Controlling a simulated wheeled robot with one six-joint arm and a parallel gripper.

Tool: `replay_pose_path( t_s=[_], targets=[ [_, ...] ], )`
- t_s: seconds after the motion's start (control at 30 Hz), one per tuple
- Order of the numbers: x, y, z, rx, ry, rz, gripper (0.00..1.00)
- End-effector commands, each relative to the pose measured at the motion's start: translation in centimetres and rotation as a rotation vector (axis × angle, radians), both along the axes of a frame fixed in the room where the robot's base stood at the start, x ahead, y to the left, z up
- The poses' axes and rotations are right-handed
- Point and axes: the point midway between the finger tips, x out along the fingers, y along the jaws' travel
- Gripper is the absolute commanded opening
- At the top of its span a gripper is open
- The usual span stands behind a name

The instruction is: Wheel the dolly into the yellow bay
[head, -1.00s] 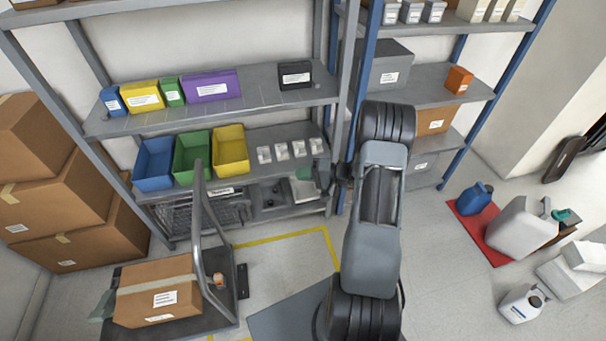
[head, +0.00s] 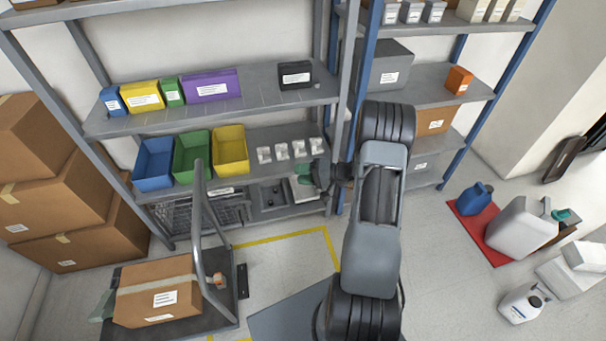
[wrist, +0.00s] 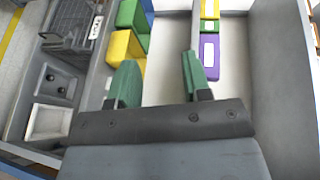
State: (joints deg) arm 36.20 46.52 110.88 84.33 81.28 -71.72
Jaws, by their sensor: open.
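The dolly has a dark flat deck (head: 215,318) and a grey tube handle (head: 199,225). It stands on the floor at the lower left in the head view, with a taped cardboard box (head: 157,292) on it. The yellow bay (head: 290,235) is a yellow floor outline right of the dolly, in front of the shelf. The dolly is at its left side; I cannot tell whether they overlap. My gripper (wrist: 160,80) has green fingers, apart and empty, in the wrist view. In the head view it is partly hidden beside the lower shelf, well away from the handle.
A grey shelf (head: 270,97) with bins stands behind the bay. A small black block (head: 243,281) lies beside the dolly. Stacked cartons (head: 55,180) fill the left. A red mat (head: 490,243) with jugs lies at the right. The bay floor looks mostly clear.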

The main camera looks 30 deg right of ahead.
Motion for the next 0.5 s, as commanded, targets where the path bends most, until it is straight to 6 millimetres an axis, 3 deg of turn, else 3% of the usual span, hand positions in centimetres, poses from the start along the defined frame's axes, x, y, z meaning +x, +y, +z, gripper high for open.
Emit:
replay_pose_path(
  t_s=[0.33,0.5],
  targets=[
    [-0.1,-0.2,0.0,0.000,0.000,-0.001,0.52],
    [-1.1,-1.8,0.3,-0.002,-0.002,-0.005,0.52]
  ],
)
